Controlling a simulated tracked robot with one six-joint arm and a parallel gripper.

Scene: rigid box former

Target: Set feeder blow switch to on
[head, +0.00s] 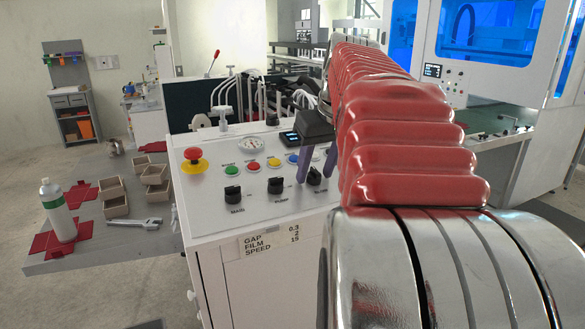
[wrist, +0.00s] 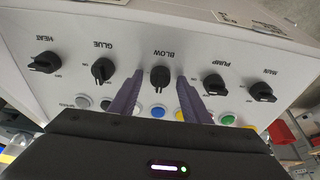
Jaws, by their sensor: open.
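The blow switch is a black rotary knob (wrist: 160,77) on the white panel, under an upside-down BLOW label in the wrist view. Its ridge looks roughly upright in that view; I cannot read for sure which mark it points to. My gripper (wrist: 160,75) is open, with one purple finger on each side of this knob and a visible gap to it. In the head view my gripper (head: 318,172) is over the third black knob (head: 314,177) from the left, whose label is partly hidden. My red arm hides the panel's right part.
Beside it sit the pump knob (wrist: 214,84) and glue knob (wrist: 103,71). Heat (wrist: 46,62) and main (wrist: 262,91) knobs are further out. Coloured push buttons (head: 253,167), a red emergency stop (head: 194,160) and a small display (head: 289,137) share the panel.

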